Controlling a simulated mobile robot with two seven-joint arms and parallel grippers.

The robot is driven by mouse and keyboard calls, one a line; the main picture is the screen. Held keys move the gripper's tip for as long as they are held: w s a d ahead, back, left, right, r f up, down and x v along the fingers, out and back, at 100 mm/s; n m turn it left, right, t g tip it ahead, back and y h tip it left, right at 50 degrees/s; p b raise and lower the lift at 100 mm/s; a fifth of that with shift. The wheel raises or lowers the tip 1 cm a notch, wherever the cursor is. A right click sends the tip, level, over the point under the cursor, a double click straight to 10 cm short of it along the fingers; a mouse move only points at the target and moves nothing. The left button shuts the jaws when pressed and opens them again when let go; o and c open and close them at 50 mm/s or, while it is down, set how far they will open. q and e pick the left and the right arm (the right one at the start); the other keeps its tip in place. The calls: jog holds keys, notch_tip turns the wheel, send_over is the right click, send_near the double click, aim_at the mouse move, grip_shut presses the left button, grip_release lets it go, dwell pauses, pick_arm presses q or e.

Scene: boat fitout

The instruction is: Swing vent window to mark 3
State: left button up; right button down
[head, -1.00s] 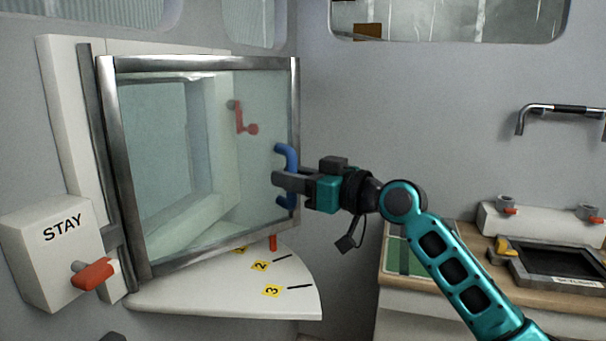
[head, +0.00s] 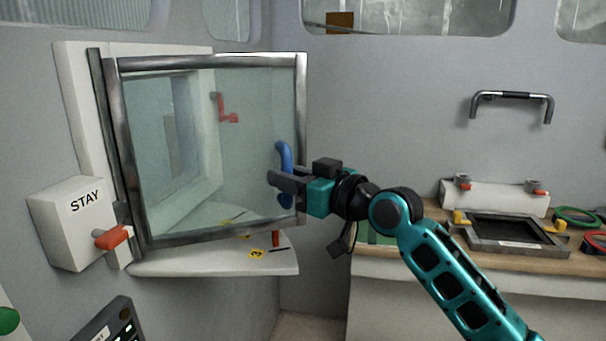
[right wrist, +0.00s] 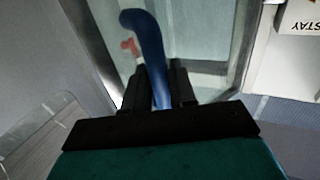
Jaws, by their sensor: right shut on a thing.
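The vent window (head: 215,150) is a glass pane in a grey metal frame, hinged at its left side and standing open from the wall. My right gripper (head: 280,181) is shut on its blue handle (head: 284,158) near the free edge. The right wrist view shows the blue handle (right wrist: 150,45) between the fingers. Below is a white shelf (head: 190,263) with yellow mark labels. One label (head: 256,254) shows in front of the frame's lower edge, its number hard to read; others show faintly through the glass. A red peg (head: 276,238) sits under the frame's lower right corner. My left gripper is out of view.
A white STAY box (head: 70,222) with a red lever (head: 111,238) stands left of the hinge. A bench (head: 400,262) with a dark framed hatch (head: 510,232) is at the right. A grab bar (head: 512,95) is on the back wall.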

jog(key=shift+s+a, duration=0.1)
jog(key=shift+s, duration=0.3)
jog(key=c, duration=1.1)
grip_release()
jog(key=shift+a, duration=0.1)
jog(key=shift+o, duration=0.2)
jog(key=b+v, duration=0.1)
jog(key=v, duration=1.2)
jog(key=shift+w, duration=0.1)
